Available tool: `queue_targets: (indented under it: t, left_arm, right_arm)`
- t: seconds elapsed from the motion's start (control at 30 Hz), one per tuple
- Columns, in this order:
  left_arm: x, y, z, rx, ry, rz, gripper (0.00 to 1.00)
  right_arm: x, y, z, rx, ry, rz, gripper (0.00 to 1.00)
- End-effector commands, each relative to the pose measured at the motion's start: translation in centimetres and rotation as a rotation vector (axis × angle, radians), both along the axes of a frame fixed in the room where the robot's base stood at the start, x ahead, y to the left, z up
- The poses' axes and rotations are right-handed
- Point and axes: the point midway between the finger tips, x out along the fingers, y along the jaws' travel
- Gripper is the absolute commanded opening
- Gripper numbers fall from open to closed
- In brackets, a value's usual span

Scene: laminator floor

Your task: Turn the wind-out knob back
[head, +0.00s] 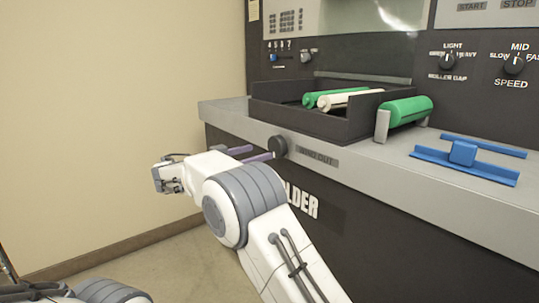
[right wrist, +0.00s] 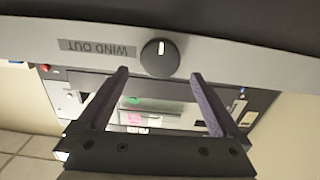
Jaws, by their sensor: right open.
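The wind-out knob (head: 278,147) is a dark round knob on the light front edge of the machine, left of its WIND OUT label (head: 318,158). In the right wrist view the knob (right wrist: 160,58) has a white mark pointing up in the picture, and its label (right wrist: 97,49) reads upside down. My right gripper (head: 259,153) is open, its two purple fingers pointing at the knob. In the right wrist view the knob lies just beyond the gap between the fingertips (right wrist: 160,74). The fingers do not appear closed on it. My left gripper is out of view.
A dark tray (head: 335,122) with green and white rolls stands on the ledge above the knob. A green roller (head: 405,111) and a blue fixture (head: 463,153) are to the right. Control knobs are on the upper panel. Floor and wall at left are clear.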

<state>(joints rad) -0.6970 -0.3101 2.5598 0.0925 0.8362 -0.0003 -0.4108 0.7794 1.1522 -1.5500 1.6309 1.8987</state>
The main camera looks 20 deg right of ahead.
Motion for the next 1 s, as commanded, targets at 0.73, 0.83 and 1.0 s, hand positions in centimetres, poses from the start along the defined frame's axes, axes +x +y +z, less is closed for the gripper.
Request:
queue_targets:
  t: [0.73, 0.83, 1.0]
  left_arm:
    - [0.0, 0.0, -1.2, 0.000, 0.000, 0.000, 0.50]
    - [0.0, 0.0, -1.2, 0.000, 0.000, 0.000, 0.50]
    - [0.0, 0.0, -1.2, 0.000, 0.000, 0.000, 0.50]
  right_arm:
    - [2.1, -5.7, 0.0, 0.001, 0.003, 0.001, 0.96]
    - [2.0, -5.7, 0.0, 0.001, 0.003, 0.001, 0.58]
    - [2.0, -5.7, 0.0, 0.001, 0.004, 0.000, 0.28]
